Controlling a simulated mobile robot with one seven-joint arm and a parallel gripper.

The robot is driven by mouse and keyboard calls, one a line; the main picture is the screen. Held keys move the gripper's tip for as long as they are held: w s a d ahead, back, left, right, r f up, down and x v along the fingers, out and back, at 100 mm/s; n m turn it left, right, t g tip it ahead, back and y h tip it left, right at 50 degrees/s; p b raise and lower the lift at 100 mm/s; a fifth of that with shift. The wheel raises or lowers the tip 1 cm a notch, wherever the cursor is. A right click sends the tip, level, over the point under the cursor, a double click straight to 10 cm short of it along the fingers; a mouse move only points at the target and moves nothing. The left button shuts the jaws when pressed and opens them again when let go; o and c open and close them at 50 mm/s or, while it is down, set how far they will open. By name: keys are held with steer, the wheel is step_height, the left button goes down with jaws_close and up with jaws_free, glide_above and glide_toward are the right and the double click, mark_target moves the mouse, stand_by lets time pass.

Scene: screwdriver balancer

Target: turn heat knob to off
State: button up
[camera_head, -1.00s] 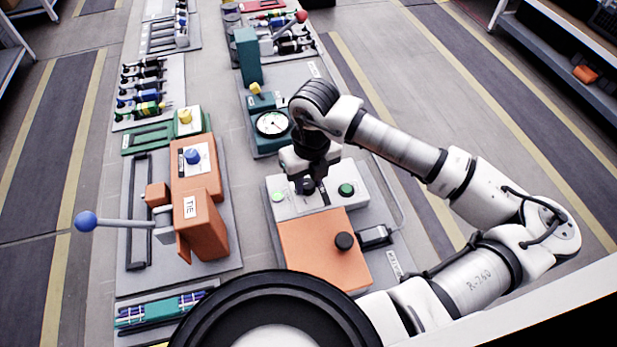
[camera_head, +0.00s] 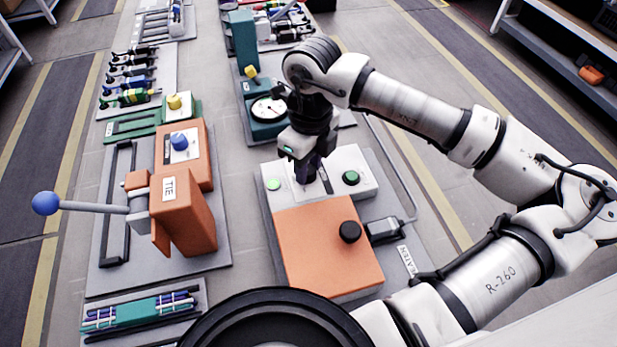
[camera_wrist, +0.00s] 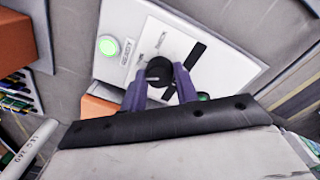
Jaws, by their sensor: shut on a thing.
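The black heat knob (camera_wrist: 158,70) stands on the white panel (camera_wrist: 215,38), beside a printed label and a black slot. My gripper (camera_wrist: 161,82) points down at the panel, its two purple fingers on either side of the knob and closed on it. In the head view my gripper (camera_head: 308,178) reaches down to the white panel (camera_head: 347,158) and hides the knob. The exact direction of the knob's pointer is hard to read.
A lit green lamp (camera_wrist: 108,45) sits left of the knob. A green button (camera_head: 350,177) is at the panel's right. The orange heater cover (camera_head: 318,255) with a black knob (camera_head: 350,232) is in front. An orange machine with a blue-ball lever (camera_head: 46,203) stands at left.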

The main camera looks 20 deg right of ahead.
steer(key=n+b, duration=0.1)
steer(key=b, duration=0.1)
steer(key=n+b, duration=0.2)
steer(key=shift+f, duration=0.25)
steer(key=shift+r+n+b, duration=0.2)
steer(key=shift+n+b, duration=1.05)
steer(key=shift+n, duration=0.45)
steer(key=shift+r, duration=0.1)
steer(key=o, duration=1)
steer(key=r, duration=1.3)
steer(key=shift+w+r, duration=0.35)
steer(key=shift+r, duration=0.05)
steer(key=shift+f, duration=0.1)
